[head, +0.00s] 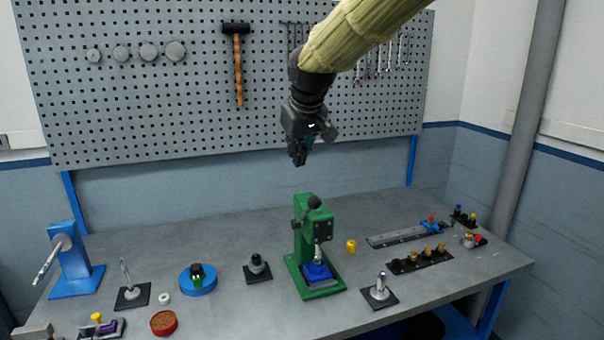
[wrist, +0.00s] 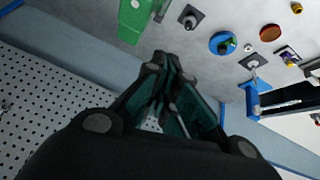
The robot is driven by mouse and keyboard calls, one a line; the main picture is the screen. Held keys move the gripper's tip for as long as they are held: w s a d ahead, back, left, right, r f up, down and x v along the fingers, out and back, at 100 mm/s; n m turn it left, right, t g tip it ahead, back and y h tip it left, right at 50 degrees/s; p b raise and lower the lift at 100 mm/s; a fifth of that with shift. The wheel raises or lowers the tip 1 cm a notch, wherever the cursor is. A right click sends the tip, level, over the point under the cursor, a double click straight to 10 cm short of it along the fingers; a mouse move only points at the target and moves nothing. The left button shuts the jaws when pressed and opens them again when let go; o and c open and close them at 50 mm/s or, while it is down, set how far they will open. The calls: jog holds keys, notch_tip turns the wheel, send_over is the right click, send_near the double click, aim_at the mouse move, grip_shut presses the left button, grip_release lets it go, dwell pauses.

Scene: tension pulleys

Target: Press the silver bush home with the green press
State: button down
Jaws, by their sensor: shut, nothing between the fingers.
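The green press (head: 306,240) stands on the bench, with a black ball-ended lever (head: 314,202) at its top. A blue fixture (head: 317,270) sits on the press base under the ram. A silver part shows upright between the ram and the blue fixture; I cannot tell whether it is the bush or the ram's end. My gripper (head: 299,158) is shut and empty, in the air above and behind the press. In the wrist view my gripper (wrist: 160,65) has its fingertips together, and part of the green press (wrist: 132,18) shows at the top.
A black plate with a silver pin (head: 380,290) stands right of the press, and a yellow cylinder (head: 351,246) is beside it. A black holder (head: 257,268) and a blue round stand (head: 198,280) are to the left. The pegboard (head: 200,80) rises behind the bench.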

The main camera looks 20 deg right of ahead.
jog(key=p, duration=0.2)
send_over(305, 215)
jog(key=w+a, duration=0.1)
notch_tip(305, 215, down, 8)
jog(key=s+f, duration=0.1)
jog(key=s+f+p, duration=0.1)
jog(key=f, duration=0.1)
jog(key=shift+s+d, duration=0.1)
jog(key=shift+d, duration=0.25)
